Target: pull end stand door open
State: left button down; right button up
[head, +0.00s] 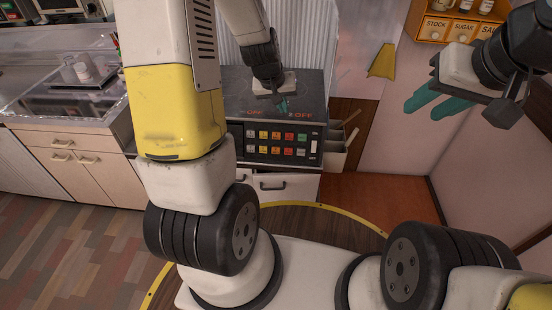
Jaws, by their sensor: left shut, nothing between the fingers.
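The stand ahead has a dark top (235,82), a control panel (275,144) with coloured buttons and a white front with a dark handle (272,186) below. I take this white front for the end stand door; it appears closed, and its left and lower parts are hidden behind my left arm and base. My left gripper (282,107) has teal fingertips shut with nothing between them. It appears over the stand's top near the panel, apart from the handle. My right gripper (421,111) is at the upper right, its two teal fingers apart and empty, away from the stand.
A grey bin (337,150) is fixed at the stand's right side. A counter (70,120) with cabinet doors stands at the left. An orange shelf (458,40) with labelled jars hangs at the upper right. Brown floor (385,198) lies open right of the stand.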

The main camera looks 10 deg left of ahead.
pick_arm(q)
notch_tip(320, 180, down, 15)
jog(key=w+a+y, duration=0.1)
jog(key=w+a, duration=0.1)
jog(key=n+g+y, duration=0.1)
jog(key=y, duration=0.1)
send_near(267, 183)
jog(key=x, duration=0.4)
jog(key=s+x, duration=0.1)
jog(key=x, duration=0.1)
jog(key=shift+w+f, duration=0.1)
jog(key=shift+f, duration=0.3)
